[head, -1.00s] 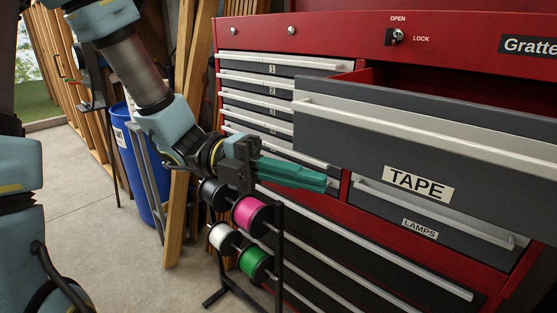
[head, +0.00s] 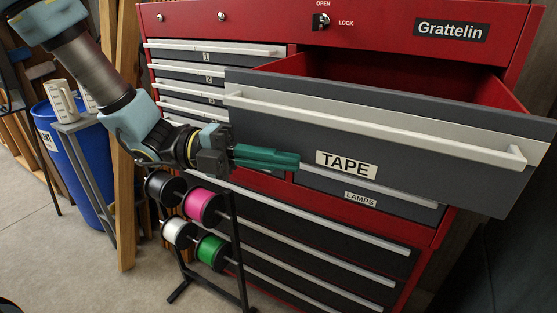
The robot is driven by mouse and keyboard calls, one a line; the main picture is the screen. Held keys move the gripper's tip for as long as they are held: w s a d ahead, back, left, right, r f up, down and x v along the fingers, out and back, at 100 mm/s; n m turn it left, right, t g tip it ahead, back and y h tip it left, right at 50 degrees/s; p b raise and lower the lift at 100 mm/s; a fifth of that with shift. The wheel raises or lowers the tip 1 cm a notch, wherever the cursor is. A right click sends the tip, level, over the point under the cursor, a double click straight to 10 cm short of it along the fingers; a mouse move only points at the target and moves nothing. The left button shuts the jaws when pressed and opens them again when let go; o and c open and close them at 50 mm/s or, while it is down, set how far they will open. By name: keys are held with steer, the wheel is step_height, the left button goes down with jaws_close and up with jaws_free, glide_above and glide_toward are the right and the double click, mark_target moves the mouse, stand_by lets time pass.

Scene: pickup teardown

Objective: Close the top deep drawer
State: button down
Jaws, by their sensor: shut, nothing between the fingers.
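The top deep drawer (head: 270,127), dark grey with a long pale bar handle (head: 375,131) and a TAPE label, stands pulled well out of the red tool chest (head: 385,40). Its red inside shows above the front panel. My gripper (head: 298,160) has green fingers, shut and empty. In the picture the fingertips lie over the lower left part of the drawer front, left of the TAPE label, pointing right. I cannot tell whether they touch the panel.
The LAMPS drawer (head: 375,200) below looks shut. Shallow numbered drawers (head: 215,51) at left are shut. A spool rack (head: 240,265) with several spools stands under my gripper.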

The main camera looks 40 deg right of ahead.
steer(key=w+d+b, duration=0.1)
steer(key=d+b, duration=0.1)
steer(key=d, duration=0.3)
steer(key=w+d+b, duration=0.2)
steer(key=d, duration=0.3)
steer(key=w+d+b, duration=0.1)
steer(key=w+d, duration=0.1)
steer(key=d, duration=0.3)
steer(key=shift+w+d+f+b, duration=0.1)
steer(key=shift+d+b, duration=0.2)
steer(key=shift+b, duration=0.1)
steer(key=shift+w+d, duration=0.25)
steer(key=shift+d, duration=0.4)
